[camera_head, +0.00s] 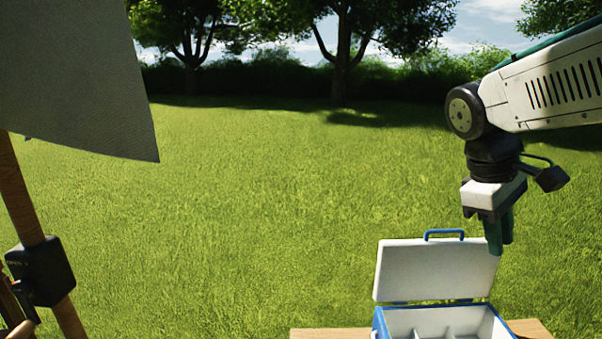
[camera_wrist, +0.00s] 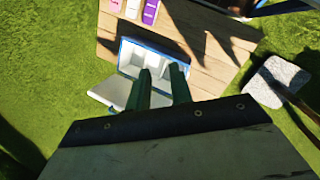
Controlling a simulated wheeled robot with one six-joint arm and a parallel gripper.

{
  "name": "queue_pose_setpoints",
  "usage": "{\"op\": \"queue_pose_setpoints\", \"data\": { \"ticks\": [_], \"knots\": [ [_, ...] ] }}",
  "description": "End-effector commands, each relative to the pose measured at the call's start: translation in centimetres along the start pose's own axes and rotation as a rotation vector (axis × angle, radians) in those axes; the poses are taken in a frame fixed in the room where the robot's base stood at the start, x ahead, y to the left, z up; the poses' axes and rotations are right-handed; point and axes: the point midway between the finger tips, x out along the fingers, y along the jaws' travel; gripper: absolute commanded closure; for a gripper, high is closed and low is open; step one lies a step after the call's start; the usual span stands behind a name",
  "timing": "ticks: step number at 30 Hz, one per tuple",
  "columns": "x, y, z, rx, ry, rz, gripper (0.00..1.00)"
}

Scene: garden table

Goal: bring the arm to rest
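My gripper (camera_head: 498,240) hangs with its green fingers pointing down at the right, above and in front of the raised lid in the picture. In the wrist view my gripper (camera_wrist: 161,70) shows two green fingers with a clear gap between them and nothing held. My arm comes in from the upper right. Below the fingers is a blue and white cooler box (camera_head: 378,326) with its lid (camera_head: 430,272) standing open. The wrist view shows the box (camera_wrist: 126,52) with white compartments that look empty; the fingers partly cover it.
The box stands on a wooden table (camera_head: 320,334). Pink, white and purple items (camera_wrist: 150,12) lie at the table's edge in the wrist view. A wooden pole (camera_head: 18,190) with a black box (camera_head: 40,270) and a grey canopy (camera_head: 75,75) stand at left. Open lawn lies behind.

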Motion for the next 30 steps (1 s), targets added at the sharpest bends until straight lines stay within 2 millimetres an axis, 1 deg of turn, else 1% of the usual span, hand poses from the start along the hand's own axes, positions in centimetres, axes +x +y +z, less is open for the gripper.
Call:
{"op": "queue_pose_setpoints", "data": {
  "ticks": [1, 6, 9, 13, 15, 18, 30],
  "knots": [
    [0.1, -1.7, 1.7, 0.063, 0.039, -0.021, 0.78],
    [1.6, -7.1, 5.9, 0.280, 0.150, -0.111, 0.78],
    [2.8, -9.8, 7.6, 0.391, 0.201, -0.164, 0.78],
    [4.0, -12.4, 8.9, 0.496, 0.245, -0.219, 0.78],
    [4.5, -13.1, 9.3, 0.531, 0.258, -0.237, 0.78],
    [4.9, -13.6, 9.5, 0.557, 0.268, -0.252, 0.78],
    [4.9, -13.7, 9.6, 0.560, 0.269, -0.254, 0.78]
  ]
}}
